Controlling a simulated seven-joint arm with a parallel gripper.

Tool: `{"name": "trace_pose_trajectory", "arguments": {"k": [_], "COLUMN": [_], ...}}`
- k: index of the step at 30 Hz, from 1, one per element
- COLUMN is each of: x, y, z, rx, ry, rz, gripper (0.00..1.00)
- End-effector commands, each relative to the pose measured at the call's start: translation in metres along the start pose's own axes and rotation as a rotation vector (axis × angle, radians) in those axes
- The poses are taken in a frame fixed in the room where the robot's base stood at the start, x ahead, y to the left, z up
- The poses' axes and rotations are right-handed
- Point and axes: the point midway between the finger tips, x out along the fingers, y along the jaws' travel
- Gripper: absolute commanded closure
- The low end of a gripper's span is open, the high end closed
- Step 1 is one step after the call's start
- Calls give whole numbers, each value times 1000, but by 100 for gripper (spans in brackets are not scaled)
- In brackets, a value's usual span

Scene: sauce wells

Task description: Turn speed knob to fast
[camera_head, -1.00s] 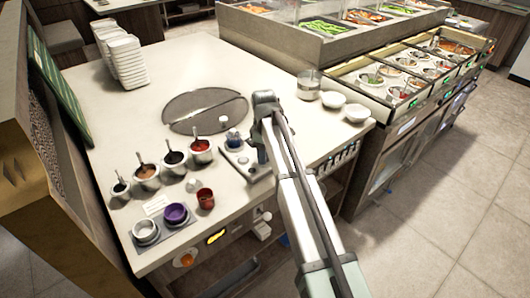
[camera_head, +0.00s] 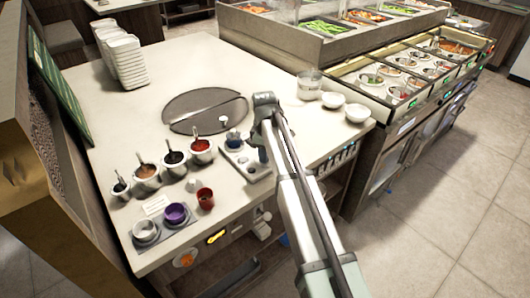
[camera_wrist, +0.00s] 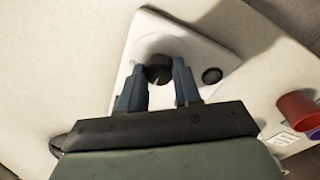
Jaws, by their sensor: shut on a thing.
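The speed knob (camera_wrist: 157,72) is small, round and dark with a pale pointer line. It sits in a white panel (camera_wrist: 198,48) on the counter. In the wrist view the blue fingers of my gripper (camera_wrist: 160,80) stand on either side of it, shut on it. The pointer slants downward in that view. In the head view the panel (camera_head: 236,156) lies at the counter's front edge, and my gripper (camera_head: 262,155) is over its right part. The knob is hidden there. I cannot read any speed marks.
A second dark round control (camera_wrist: 212,76) is on the panel. Left of the panel stand several sauce cups (camera_head: 173,163), a red cup (camera_head: 205,199) and a purple cup (camera_head: 175,213). A round dark plate (camera_head: 205,105) lies behind. White bowls (camera_head: 356,112) stand to the right.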

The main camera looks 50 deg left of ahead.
Motion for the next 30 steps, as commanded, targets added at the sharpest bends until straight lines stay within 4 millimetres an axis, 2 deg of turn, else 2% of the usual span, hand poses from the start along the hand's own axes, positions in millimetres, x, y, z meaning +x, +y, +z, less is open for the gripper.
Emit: {"name": "trace_pose_trajectory", "arguments": {"k": [8, 14, 30], "x": [0, 0, 0], "y": [0, 0, 1], "z": [0, 0, -1], "rx": [30, 130, 622], "ry": [-2, -6, -28], "rz": [0, 1, 1], "gripper": [97, 97, 97]}}
